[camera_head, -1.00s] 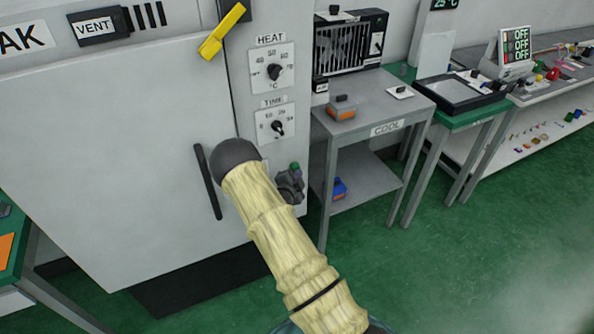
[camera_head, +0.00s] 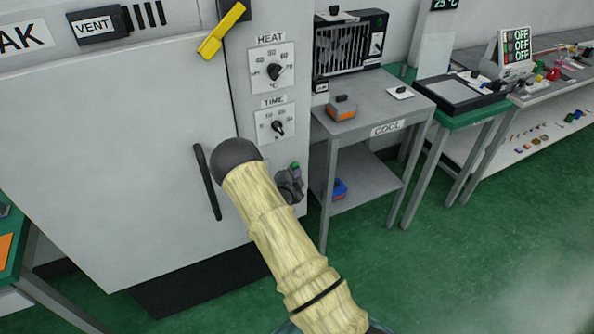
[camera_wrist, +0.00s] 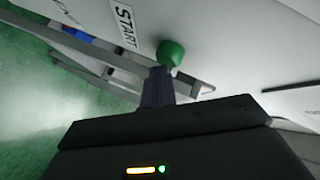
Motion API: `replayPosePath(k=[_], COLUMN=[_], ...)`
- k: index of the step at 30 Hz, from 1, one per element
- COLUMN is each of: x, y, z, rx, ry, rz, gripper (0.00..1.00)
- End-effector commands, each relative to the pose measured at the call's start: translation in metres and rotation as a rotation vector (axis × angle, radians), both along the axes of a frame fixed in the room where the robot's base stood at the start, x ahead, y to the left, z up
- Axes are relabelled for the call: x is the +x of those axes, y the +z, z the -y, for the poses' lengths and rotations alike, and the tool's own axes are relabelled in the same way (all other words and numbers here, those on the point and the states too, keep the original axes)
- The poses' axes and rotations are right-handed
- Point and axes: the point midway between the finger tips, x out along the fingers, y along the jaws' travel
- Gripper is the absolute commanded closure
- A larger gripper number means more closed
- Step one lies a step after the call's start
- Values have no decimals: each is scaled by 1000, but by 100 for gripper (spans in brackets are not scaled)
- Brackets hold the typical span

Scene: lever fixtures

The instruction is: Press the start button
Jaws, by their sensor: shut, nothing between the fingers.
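The start button is a round green knob (camera_wrist: 170,53) on the pale oven panel in the wrist view, beside a START label (camera_wrist: 124,24). It also shows as a small green spot in the head view (camera_head: 294,166), below the TIME dial. My gripper (camera_wrist: 160,73) is shut and empty, with its dark fingertips right at the lower edge of the button in the wrist view. I cannot tell whether they touch it. In the head view my gripper (camera_head: 290,184) is partly hidden behind my own arm.
The oven door has a black vertical handle (camera_head: 208,182) to the left of my arm. HEAT (camera_head: 274,70) and TIME (camera_head: 277,127) dials sit above the button. A grey COOL table (camera_head: 370,105) stands close on the right. Green floor is open at the lower right.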

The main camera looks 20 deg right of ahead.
Motion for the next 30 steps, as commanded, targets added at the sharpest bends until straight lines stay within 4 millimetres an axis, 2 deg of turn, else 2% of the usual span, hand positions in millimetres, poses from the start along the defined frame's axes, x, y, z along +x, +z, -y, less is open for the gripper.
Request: replayPosePath(k=[12, 24, 30], x=[-18, -21, -35], y=[0, 0, 0], z=[1, 1, 2], rx=[0, 0, 0], ry=[0, 0, -2], rz=[-1, 0, -2], gripper=[100, 100, 100])
